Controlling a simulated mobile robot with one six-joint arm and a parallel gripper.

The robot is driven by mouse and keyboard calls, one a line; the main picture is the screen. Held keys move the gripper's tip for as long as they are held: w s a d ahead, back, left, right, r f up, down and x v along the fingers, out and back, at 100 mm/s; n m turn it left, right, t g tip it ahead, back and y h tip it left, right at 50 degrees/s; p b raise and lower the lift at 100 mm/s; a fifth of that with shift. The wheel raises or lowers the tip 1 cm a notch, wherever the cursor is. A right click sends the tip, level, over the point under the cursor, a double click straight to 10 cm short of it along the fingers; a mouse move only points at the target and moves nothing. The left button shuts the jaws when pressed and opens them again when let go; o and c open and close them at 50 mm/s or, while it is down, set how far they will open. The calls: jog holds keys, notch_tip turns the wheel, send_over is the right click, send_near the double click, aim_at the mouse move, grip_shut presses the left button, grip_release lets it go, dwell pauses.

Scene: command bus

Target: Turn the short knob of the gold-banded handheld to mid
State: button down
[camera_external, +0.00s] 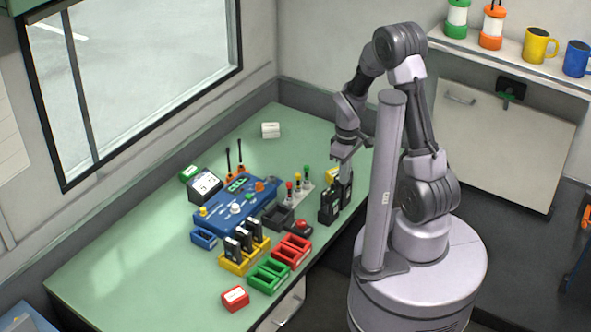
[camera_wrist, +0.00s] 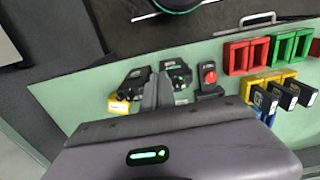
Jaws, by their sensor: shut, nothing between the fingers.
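Two black handhelds stand close together near the right edge of the green table, a nearer one (camera_external: 328,206) and a farther one (camera_external: 345,189). In the wrist view they show from above as a left handheld (camera_wrist: 132,82) and a right handheld (camera_wrist: 178,78), with small knobs and green marks on top. I cannot make out a gold band or which knob is short. My gripper (camera_external: 345,170) points down at the farther handheld, shut and empty. In the wrist view its dark fingers (camera_wrist: 150,92) lie between the two handhelds; contact with a knob cannot be told.
A yellow item (camera_external: 332,174) is beside the handhelds. A red-buttoned box (camera_external: 299,228), red trays (camera_external: 291,250), green trays (camera_external: 268,277) and a yellow rack (camera_external: 232,266) of black handhelds stand nearby. A blue console (camera_external: 222,212) lies left. The table's far end is mostly clear.

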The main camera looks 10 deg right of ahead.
jog(key=shift+f+b, duration=0.3)
jog(key=shift+f, duration=0.65)
jog(key=shift+w+a, duration=0.4)
jog(key=shift+a, duration=0.1)
jog(key=shift+s, duration=0.1)
dwell(0.6)
notch_tip(320, 180, up, 6)
jog(key=p, duration=0.5)
jog(key=shift+s+d, duration=0.2)
jog(key=shift+s, duration=0.1)
